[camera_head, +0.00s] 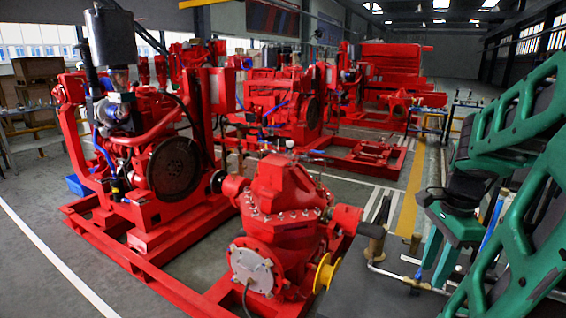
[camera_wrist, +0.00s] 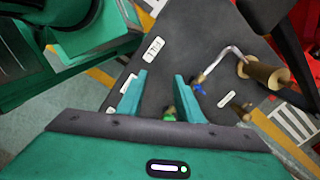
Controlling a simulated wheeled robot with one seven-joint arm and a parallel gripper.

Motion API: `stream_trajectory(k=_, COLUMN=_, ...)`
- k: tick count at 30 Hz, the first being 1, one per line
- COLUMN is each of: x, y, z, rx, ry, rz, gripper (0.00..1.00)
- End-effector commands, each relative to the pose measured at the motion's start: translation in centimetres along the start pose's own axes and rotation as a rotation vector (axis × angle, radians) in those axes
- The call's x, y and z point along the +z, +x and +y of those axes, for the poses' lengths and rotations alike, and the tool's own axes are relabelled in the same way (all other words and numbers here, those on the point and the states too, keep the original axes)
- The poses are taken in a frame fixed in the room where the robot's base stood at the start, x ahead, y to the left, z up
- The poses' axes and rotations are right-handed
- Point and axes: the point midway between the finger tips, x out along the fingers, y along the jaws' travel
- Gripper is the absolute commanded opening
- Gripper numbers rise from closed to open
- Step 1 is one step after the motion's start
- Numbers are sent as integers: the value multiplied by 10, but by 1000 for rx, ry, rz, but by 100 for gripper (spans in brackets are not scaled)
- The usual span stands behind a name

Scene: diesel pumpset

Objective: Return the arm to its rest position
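My gripper (camera_wrist: 160,77) is open in the wrist view, its two green fingers apart with dark grey surface (camera_wrist: 212,42) showing between them. I see nothing held between the fingertips. In the head view my green arm (camera_head: 520,120) is folded at the right side, and the gripper (camera_head: 432,268) points down there, right of the red pump. The full shape of the arm is cut off by the right edge of the picture.
The wrist view shows a crank with a wooden grip (camera_wrist: 263,74), a small blue-handled part (camera_wrist: 199,88) and a green part (camera_wrist: 169,114) below the gripper. A red pump (camera_head: 285,200) and diesel engine (camera_head: 170,160) stand left. Open floor lies at lower left.

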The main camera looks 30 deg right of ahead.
Motion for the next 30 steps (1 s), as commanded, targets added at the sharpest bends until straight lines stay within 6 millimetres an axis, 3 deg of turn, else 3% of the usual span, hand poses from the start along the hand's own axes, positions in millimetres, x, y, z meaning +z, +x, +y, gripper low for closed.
stream_trajectory(k=6, x=54, y=4, z=14, rx=9, ry=-582, rz=8, gripper=33)
stream_trajectory(k=15, x=104, y=12, z=42, rx=35, ry=-1289, rz=25, gripper=33)
stream_trajectory(k=21, x=114, y=15, z=52, rx=46, ry=-1498, rz=31, gripper=33)
stream_trajectory(k=30, x=115, y=16, z=53, rx=47, ry=-1522, rz=32, gripper=33)
